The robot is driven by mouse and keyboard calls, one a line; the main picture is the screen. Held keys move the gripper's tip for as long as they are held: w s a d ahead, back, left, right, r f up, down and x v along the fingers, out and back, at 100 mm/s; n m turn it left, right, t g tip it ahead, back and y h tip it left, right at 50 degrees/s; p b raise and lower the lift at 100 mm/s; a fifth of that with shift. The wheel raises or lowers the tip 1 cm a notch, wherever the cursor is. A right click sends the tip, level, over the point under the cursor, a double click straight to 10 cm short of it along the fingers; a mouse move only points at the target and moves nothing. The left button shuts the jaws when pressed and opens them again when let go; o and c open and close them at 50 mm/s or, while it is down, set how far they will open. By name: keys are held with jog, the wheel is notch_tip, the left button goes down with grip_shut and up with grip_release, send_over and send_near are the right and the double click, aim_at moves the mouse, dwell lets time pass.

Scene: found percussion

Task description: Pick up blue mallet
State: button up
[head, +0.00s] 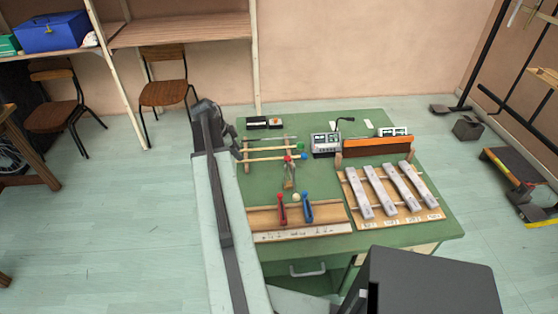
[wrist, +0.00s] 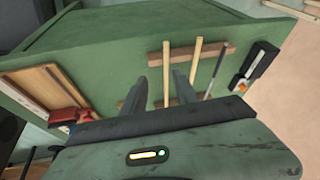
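The blue mallet, a pale stick with a blue head (head: 304,155), lies across two wooden rails on the green table. A similar stick with a green head (head: 300,146) lies just behind it. My gripper (head: 236,146) is at the table's left edge near the stick ends. In the wrist view my gripper (wrist: 162,88) is open, its two fingers apart and empty. A pale stick (wrist: 167,72), apparently the blue mallet's, shows between the fingers, below them. The mallet heads are hidden there by my gripper's body.
A grey rod (wrist: 216,70) and a black box (wrist: 257,66) lie behind the sticks. A red-headed item (head: 288,158) is in front. A wooden board (head: 262,220) with red and blue clamps and a bar instrument (head: 390,192) occupy the table's front.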

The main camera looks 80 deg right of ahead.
aim_at(271, 159)
jog(key=s+d+b, duration=0.1)
jog(key=s+d+f+m+b, duration=0.1)
jog(key=s, duration=0.1)
jog(key=s+d+f+m, duration=0.1)
jog(key=s, duration=0.1)
jog(key=shift+s+d+f+b, duration=0.1)
jog(key=shift+d+f+b, duration=0.15)
jog(key=shift+d+b, duration=0.15)
jog(key=b+x, duration=0.4)
jog(key=x, duration=0.1)
jog(key=shift+s+d, duration=0.2)
jog(key=shift+s, duration=0.05)
jog(key=shift+r, duration=0.2)
grip_shut()
dwell(0.6)
